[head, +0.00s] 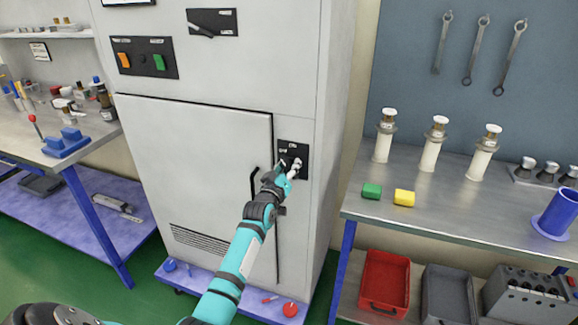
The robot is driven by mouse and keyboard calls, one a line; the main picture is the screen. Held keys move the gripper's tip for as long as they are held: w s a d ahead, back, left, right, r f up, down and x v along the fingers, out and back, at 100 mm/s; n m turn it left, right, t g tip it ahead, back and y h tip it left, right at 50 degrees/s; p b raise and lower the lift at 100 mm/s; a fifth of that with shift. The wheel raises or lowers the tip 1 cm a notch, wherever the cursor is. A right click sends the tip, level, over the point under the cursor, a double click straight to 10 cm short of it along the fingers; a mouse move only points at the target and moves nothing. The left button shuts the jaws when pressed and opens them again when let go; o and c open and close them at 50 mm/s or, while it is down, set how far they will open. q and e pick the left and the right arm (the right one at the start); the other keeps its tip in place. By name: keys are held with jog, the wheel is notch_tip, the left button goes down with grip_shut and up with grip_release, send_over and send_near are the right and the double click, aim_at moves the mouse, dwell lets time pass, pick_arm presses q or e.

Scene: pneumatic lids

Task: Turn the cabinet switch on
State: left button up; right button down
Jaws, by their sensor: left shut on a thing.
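The grey cabinet (190,140) stands in the middle of the head view, with its large door shut. A small black switch plate (303,153) with white lettering is on the cabinet's front, to the right of the door's edge. My left gripper (290,168) is at this plate, shut on the cabinet switch. The fingers cover most of the switch, so I cannot tell its position. My right gripper is not in view.
A black door handle (255,184) is close beside my left wrist. Upper panels carry an orange button (124,60), a green button (159,62) and a lever (200,29). A bench (440,215) with lidded white cylinders stands to the right, another bench (20,145) to the left.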

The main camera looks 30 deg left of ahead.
pick_arm(q)
jog(key=m+p, duration=0.1)
jog(key=m, duration=0.5)
jog(key=shift+m, duration=0.3)
jog(key=shift+f, duration=0.1)
dwell(0.4)
jog(key=o, duration=0.8)
jog(key=shift+c, duration=0.2)
jog(key=v, duration=1.2)
